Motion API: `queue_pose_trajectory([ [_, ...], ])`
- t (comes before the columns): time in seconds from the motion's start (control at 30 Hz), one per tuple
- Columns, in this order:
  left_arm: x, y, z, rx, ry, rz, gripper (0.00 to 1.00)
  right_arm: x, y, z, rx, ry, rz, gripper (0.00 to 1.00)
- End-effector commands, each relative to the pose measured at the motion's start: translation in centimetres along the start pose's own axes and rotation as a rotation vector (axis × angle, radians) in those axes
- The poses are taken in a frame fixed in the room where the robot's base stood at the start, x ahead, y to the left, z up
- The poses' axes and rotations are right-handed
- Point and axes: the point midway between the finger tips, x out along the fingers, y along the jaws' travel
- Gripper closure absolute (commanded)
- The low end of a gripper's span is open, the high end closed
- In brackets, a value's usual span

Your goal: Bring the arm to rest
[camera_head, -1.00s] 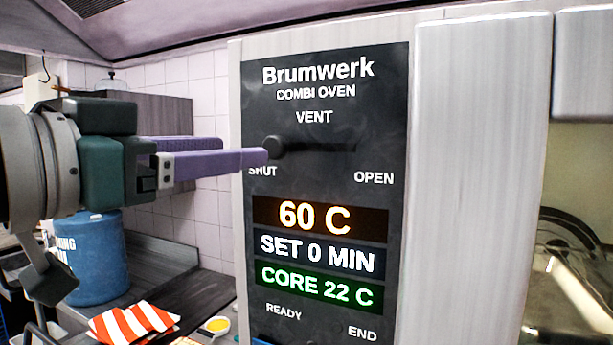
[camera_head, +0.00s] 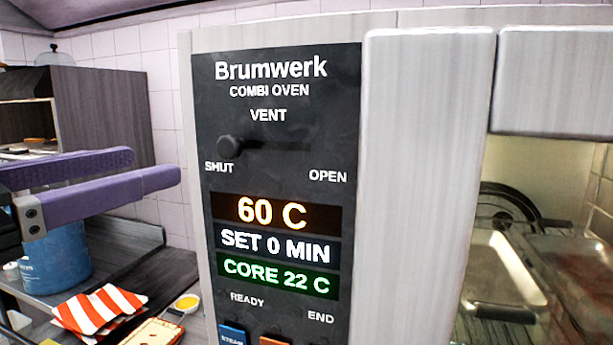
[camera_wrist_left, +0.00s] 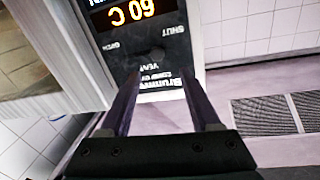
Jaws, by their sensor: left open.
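My left gripper (camera_head: 155,168) is open and empty at the left of the head view, its purple fingers pointing right. It stands apart from the oven panel, left of the vent knob. In the left wrist view its two fingers (camera_wrist_left: 165,90) are spread, with the oven panel beyond them and nothing between them. The black vent knob (camera_head: 229,146) sits at the SHUT end of its slot on the Brumwerk combi oven panel (camera_head: 340,110). The panel reads 60 C, SET 0 MIN and CORE 22 C. My right gripper is not in view.
A blue tub (camera_head: 60,262) stands on the counter at left, behind the gripper. A red-and-white striped cloth (camera_head: 97,312) and a small yellow bowl (camera_head: 187,303) lie below. A metal tray (camera_head: 500,270) shows at right. A dark cabinet (camera_head: 105,115) stands against the tiled wall.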

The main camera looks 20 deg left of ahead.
Motion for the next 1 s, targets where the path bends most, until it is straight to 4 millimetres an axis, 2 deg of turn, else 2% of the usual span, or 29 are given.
queue_pose_trajectory([
  [0.07, 0.0, 0.0, 0.2, -0.001, -0.008, -0.001, 0.37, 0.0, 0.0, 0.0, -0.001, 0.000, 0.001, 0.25],
  [0.17, -0.1, 0.3, 2.3, -0.014, -0.094, -0.016, 0.37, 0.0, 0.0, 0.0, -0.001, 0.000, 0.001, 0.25],
  [0.27, -1.1, 1.2, 7.2, -0.038, -0.300, -0.039, 0.37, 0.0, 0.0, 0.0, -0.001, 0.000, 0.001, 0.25],
  [0.33, -2.8, 2.5, 11.4, -0.058, -0.490, -0.045, 0.37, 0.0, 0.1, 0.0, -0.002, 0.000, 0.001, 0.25],
  [0.4, -5.1, 4.2, 15.1, -0.076, -0.685, -0.038, 0.37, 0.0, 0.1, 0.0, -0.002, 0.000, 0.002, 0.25],
  [0.53, -9.9, 7.5, 19.7, -0.103, -0.994, 0.004, 0.37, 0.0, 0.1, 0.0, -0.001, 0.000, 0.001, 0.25],
  [0.6, -12.1, 8.9, 20.9, -0.110, -1.114, 0.031, 0.37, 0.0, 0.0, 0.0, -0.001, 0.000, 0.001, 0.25],
  [0.7, -14.1, 10.2, 21.7, -0.115, -1.219, 0.057, 0.37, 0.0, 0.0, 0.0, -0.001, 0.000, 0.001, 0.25],
  [0.8, -14.9, 10.6, 22.0, -0.116, -1.260, 0.068, 0.37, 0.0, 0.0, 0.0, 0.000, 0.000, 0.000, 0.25],
  [1.0, -15.0, 10.6, 22.0, -0.115, -1.261, 0.068, 0.37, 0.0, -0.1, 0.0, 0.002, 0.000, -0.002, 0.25],
])
